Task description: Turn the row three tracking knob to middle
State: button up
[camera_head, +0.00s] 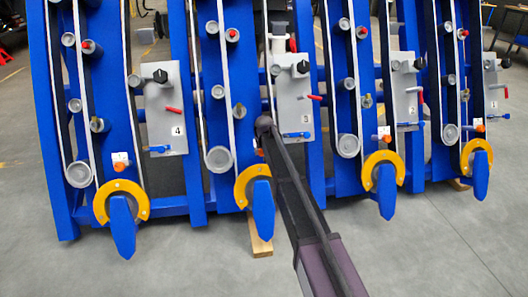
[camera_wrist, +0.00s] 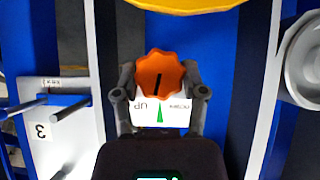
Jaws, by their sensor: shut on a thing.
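The row three tracking knob (camera_wrist: 160,75) is orange with a scalloped edge and sits between the two fingers of my gripper (camera_wrist: 160,94) in the wrist view. My gripper is shut on it. A short black line on the knob's face runs nearly vertically in this view. A white label (camera_wrist: 175,115) beside it reads UP and DOWN upside down, with a green pointer between the words. In the head view my arm reaches to the knob (camera_head: 258,141), which is mostly hidden behind it.
The grey panel marked 3 (camera_head: 291,108) has a black knob, a red lever and a blue lever close by my arm. A yellow ring guard (camera_head: 242,187) lies below the knob. Blue row frames stand on both sides. The floor in front is clear.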

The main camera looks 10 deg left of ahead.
jog(key=shift+n+t+h, duration=0.3)
jog(key=shift+n+h, duration=0.3)
jog(key=shift+n, duration=0.2)
jog(key=o, duration=1.1)
jog(key=shift+f, duration=0.1)
jog(key=shift+o, duration=0.2)
